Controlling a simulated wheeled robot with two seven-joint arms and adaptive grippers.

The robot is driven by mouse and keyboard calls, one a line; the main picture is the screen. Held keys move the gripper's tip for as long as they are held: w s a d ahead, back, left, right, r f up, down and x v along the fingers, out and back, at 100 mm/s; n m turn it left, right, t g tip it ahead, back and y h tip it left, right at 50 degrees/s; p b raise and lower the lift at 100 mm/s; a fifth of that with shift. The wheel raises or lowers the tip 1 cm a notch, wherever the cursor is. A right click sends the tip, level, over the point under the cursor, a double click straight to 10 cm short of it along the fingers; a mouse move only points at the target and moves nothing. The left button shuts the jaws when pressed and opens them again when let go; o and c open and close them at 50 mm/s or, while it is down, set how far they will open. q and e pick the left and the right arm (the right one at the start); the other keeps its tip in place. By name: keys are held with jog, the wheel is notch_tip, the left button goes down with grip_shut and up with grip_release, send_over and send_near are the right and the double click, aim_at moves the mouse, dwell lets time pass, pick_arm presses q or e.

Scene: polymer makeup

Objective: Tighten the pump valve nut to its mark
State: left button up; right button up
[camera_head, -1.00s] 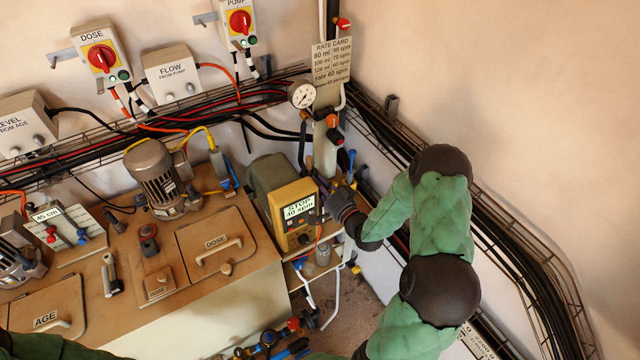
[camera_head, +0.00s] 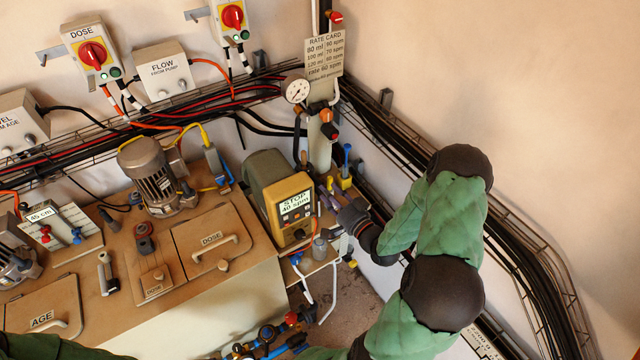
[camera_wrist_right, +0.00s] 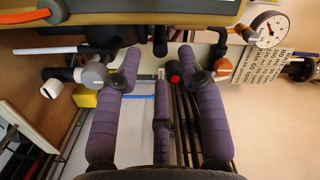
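The dosing pump (camera_head: 268,190) is a grey-green box with a yellow front and a display reading STOP 40 spm. My right gripper (camera_head: 333,200) is just right of its front, beside the pipework. In the right wrist view my right gripper (camera_wrist_right: 160,62) shows purple fingers spread apart, with no object clearly held between them. A grey fitting with a white end (camera_wrist_right: 95,76) is at the left finger, and a dark knob with a red end (camera_wrist_right: 175,78) is near the right finger. Contact is unclear. I cannot single out the valve nut or its mark. My left gripper is out of view.
A pressure gauge (camera_head: 297,90) and a rate card (camera_head: 324,55) are above the pump on the wall side. A clear bottle (camera_head: 319,248) stands on the small shelf below. Cable trays (camera_head: 420,150) run along the right wall. The dose tank lid (camera_head: 205,240) lies left.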

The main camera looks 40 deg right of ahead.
jog(key=shift+s+a, duration=0.1)
jog(key=shift+s, duration=2.15)
jog(key=c, duration=0.5)
jog(key=shift+w+d, duration=0.1)
jog(key=shift+d, duration=0.15)
grip_shut()
jog(key=m+g+y+b, duration=0.1)
jog(key=m+y+b, duration=0.1)
jog(key=y+b, duration=0.35)
send_near(311, 174)
jog(key=shift+h, duration=0.65)
jog(key=w, duration=0.3)
jog(key=w+b, duration=0.1)
jog(key=w, duration=0.1)
jog(key=shift+w+d+f, duration=0.1)
jog(key=shift+w+d, duration=0.05)
jog(key=shift+d, duration=0.2)
